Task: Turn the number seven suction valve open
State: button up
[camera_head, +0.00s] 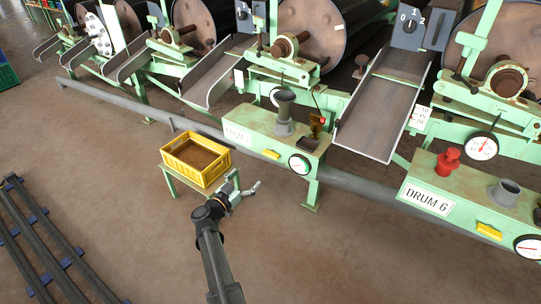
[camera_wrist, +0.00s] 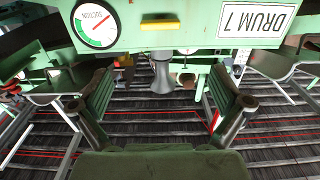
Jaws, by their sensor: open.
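The drum 7 console (camera_head: 255,137) is a pale green box in the middle of the head view. A yellow bar, apparently its valve handle (camera_head: 271,154), sits on its front face between the label and the round suction gauge (camera_head: 300,163). In the wrist view the handle (camera_wrist: 160,25) lies level at top centre, with the gauge (camera_wrist: 97,22) to its left and the upside-down DRUM 7 label (camera_wrist: 257,20) to its right. My gripper (camera_head: 247,182) is open and empty, in front of and below the console, apart from the handle. Its spread fingers also show in the wrist view (camera_wrist: 162,104).
A yellow crate (camera_head: 196,162) on a green stand is close left of my gripper. The drum 6 console (camera_head: 455,192), with its own yellow handle (camera_head: 489,231), is at right. A grey rail (camera_head: 350,184) runs behind the consoles. Floor in front is open.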

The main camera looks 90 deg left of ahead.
aim_at(269, 156)
jog(key=b+x, duration=0.2)
jog(key=x, duration=1.4)
jog(key=shift+b, duration=0.4)
jog(key=c, duration=1.2)
